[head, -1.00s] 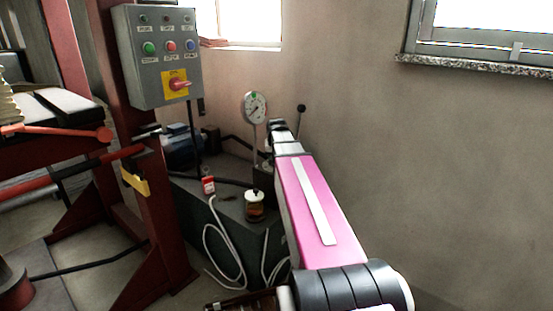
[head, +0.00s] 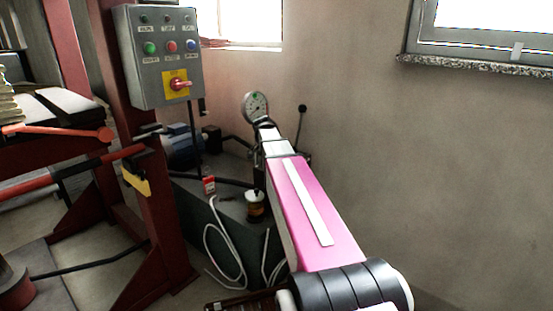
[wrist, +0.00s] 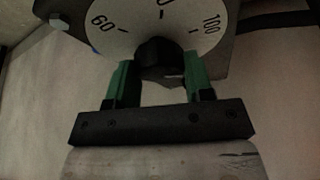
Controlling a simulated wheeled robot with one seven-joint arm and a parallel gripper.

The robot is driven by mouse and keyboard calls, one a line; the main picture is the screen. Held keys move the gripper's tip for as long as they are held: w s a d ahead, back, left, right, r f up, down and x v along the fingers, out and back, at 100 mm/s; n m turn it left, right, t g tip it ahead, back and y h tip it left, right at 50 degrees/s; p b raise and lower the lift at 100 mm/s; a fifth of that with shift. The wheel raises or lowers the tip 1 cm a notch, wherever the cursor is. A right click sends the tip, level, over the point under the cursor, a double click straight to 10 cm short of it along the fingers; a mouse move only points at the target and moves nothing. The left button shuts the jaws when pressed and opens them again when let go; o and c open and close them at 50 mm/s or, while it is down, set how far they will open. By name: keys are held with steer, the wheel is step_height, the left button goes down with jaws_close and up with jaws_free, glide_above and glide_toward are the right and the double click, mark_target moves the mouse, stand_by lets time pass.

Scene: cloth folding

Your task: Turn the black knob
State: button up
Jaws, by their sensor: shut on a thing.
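The black knob (wrist: 160,54) sits on a pale round dial (wrist: 105,30) with the numbers 60 and 100, in the wrist view. My gripper (wrist: 161,76) has green fingers on both sides of the knob and is shut on it. The knob's upper outline is dark and hard to make out. In the head view the end of my arm reaches the lower part of a round white gauge (head: 255,103). The knob cannot be made out there, and my fingers are too small to read.
A grey control box (head: 160,60) with coloured buttons and a red switch hangs at upper left on a red frame (head: 165,215).

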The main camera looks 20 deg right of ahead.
steer(key=m+g, duration=0.2)
steer(key=m, duration=0.3)
steer(key=shift+m, duration=0.4)
stand_by(0.4)
steer(key=o, duration=0.9)
steer(key=v, duration=1)
steer(key=shift+w+a+r, duration=0.2)
steer(key=shift+r, duration=0.15)
steer(key=shift+s, duration=0.1)
